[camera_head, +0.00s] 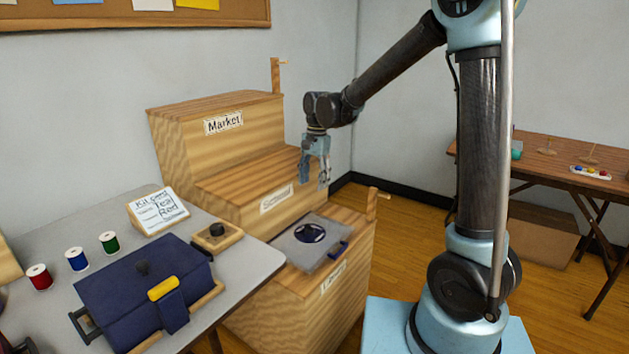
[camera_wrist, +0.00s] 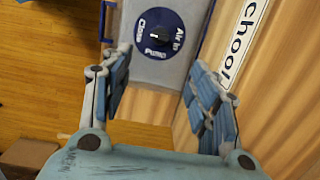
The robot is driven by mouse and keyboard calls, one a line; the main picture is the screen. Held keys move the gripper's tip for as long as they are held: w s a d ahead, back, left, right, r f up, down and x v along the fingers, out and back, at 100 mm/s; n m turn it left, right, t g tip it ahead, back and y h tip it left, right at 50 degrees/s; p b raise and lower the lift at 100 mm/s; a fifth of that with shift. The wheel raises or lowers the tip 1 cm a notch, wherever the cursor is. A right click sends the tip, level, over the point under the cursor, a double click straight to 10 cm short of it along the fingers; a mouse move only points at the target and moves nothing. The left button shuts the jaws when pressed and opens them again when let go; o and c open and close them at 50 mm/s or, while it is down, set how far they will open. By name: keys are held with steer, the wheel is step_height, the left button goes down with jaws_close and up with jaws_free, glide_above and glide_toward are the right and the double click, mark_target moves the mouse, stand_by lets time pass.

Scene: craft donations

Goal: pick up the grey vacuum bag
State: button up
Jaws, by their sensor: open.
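The grey vacuum bag (camera_head: 291,247) lies flat on the lowest step of the wooden stepped stand. It has a round dark blue valve (camera_head: 310,233) on top and a blue piece at its right edge. In the wrist view the bag (camera_wrist: 150,72) shows between the fingers, its valve (camera_wrist: 158,33) marked "Close", "Pump" and "Air in". My gripper (camera_head: 315,184) points down, above and apart from the bag, beside the middle step. In the wrist view my gripper (camera_wrist: 160,62) has its fingers spread, with nothing between them.
The stepped stand (camera_head: 170,126) has upper steps labelled "Market" and "School", rising behind the bag. Wooden posts stand at its right side. A grey table (camera_head: 252,262) at left holds a navy case (camera_head: 140,290), thread spools and a sign. A brown table (camera_head: 550,165) stands at right.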

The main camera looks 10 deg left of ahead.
mark_target(310, 226)
steer(key=f, duration=0.5)
steer(key=s+f, duration=0.1)
steer(key=f, duration=0.5)
steer(key=s+f, duration=0.1)
steer(key=f, duration=0.5)
steer(key=shift+a+f, duration=0.15)
steer(key=shift+a, duration=0.25)
steer(key=shift+c, duration=0.2)
jaws_close()
